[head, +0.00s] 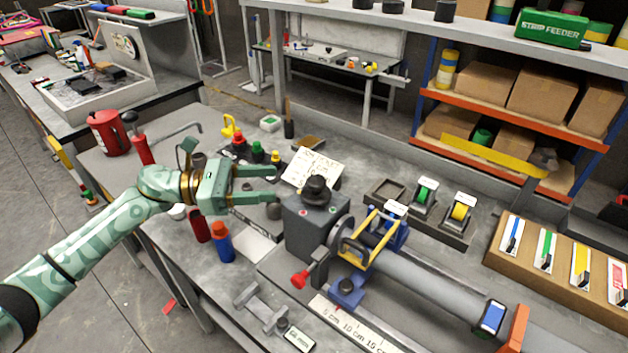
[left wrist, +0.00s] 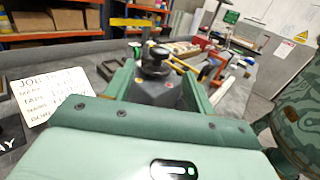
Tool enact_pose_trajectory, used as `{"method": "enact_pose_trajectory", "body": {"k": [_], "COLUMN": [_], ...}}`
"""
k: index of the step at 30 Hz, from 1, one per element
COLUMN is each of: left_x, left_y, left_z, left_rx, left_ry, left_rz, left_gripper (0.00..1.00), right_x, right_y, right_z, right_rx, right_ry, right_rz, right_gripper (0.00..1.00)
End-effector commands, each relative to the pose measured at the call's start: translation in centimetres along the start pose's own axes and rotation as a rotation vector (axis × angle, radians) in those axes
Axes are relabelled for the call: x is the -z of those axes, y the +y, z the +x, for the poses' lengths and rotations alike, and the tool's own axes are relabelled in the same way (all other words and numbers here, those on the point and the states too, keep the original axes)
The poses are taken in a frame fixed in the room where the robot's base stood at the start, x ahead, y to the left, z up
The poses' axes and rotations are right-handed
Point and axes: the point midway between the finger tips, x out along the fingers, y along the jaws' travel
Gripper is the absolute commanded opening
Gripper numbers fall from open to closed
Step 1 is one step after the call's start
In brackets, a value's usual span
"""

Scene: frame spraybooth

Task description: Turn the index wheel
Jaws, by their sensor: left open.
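A grey box (head: 305,228) stands on the workbench with a stacked black knob (head: 316,188) on its top. A grey round wheel (head: 341,232) sits on its right side, where a long grey tube begins. I cannot tell which of these is the index wheel. My left gripper (head: 276,184) is open and empty, to the left of the knob and apart from it, fingers pointing at it. In the left wrist view the black knob (left wrist: 154,60) and the grey box (left wrist: 155,92) show ahead between the open fingers. My right gripper is not in view.
A red lever (head: 299,280) sticks out at the box's front. Red and blue bottles (head: 221,243) stand below my left gripper. A long grey tube (head: 430,285) runs right.

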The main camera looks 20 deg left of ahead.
Motion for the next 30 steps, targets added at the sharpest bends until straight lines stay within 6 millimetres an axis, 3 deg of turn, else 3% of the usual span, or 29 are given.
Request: {"method": "enact_pose_trajectory", "body": {"k": [6,12,18,25,26,30], "left_x": [-0.3,-0.1,0.0,0.1,0.1,0.1], "left_y": [0.0,0.1,0.0,0.0,0.0,0.0], "left_z": [5.7,9.0,10.2,10.3,10.3,10.3], "left_rx": [0.001,-0.002,-0.001,-0.002,-0.002,-0.002], "left_ry": [-0.005,-0.002,-0.001,0.000,0.000,0.000], "left_rz": [-0.002,-0.003,-0.003,-0.004,-0.004,-0.004], "left_gripper": [0.54,0.54,0.54,0.54,0.49,0.11], "right_x": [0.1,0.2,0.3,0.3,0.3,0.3], "right_y": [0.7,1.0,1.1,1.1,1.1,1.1], "right_z": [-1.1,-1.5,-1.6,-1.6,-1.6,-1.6], "right_rx": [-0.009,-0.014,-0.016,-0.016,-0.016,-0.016], "right_ry": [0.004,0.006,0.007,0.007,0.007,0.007], "right_rz": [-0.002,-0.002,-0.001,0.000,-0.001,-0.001], "right_gripper": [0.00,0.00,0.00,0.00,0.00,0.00]}}
